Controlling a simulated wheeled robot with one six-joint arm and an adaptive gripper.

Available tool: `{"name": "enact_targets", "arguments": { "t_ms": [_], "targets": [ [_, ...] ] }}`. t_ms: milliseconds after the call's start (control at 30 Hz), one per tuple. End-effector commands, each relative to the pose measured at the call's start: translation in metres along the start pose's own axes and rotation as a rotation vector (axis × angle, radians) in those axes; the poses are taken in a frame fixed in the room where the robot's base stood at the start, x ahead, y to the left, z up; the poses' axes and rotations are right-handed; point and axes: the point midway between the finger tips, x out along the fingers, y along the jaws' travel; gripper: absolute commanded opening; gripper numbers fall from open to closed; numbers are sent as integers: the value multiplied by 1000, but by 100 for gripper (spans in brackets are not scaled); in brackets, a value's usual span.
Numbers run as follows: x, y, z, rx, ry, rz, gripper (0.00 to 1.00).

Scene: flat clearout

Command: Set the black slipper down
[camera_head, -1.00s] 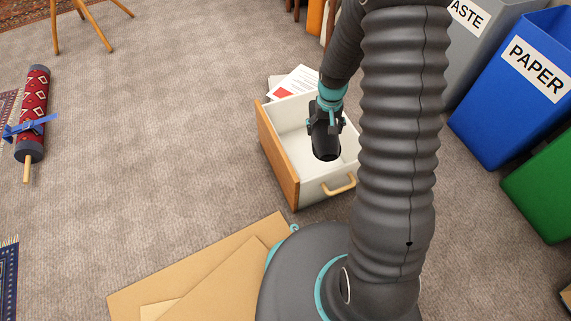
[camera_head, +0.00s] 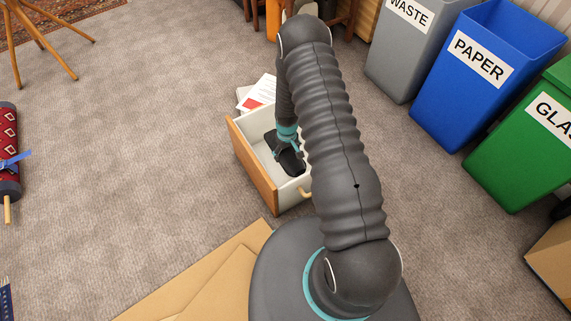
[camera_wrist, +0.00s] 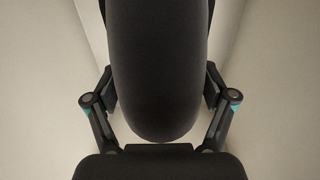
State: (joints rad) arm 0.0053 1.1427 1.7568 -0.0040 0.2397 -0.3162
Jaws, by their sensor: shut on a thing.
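The black slipper (camera_head: 287,158) is down inside the white interior of an open drawer box (camera_head: 252,155) in the head view. My gripper (camera_head: 287,143) is shut on the slipper. In the wrist view the slipper (camera_wrist: 160,70) fills the middle as a dark rounded shape between my gripper's two fingers (camera_wrist: 160,112), with pale drawer walls on both sides. I cannot tell whether the slipper touches the drawer's bottom. My arm hides the right part of the drawer.
Papers (camera_head: 258,93) lie behind the drawer. Flat cardboard (camera_head: 215,280) lies in front. Waste (camera_head: 405,55), paper (camera_head: 470,75) and glass (camera_head: 525,140) bins stand at right. A rolled rug (camera_head: 8,150) lies at far left. The carpet left of the drawer is clear.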

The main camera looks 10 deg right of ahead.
Motion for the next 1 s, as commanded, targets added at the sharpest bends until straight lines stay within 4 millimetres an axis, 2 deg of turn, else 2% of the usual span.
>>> {"name": "enact_targets", "arguments": {
  "t_ms": [33,200,467,700,1000],
  "targets": [
    [11,0,2,-1,-4,-1,36],
    [40,0,1,0,-3,-1,36],
    [58,0,1,1,-1,0,36],
    [88,0,1,1,-2,0,36],
    [91,0,1,1,-1,0,36]
  ]
}}
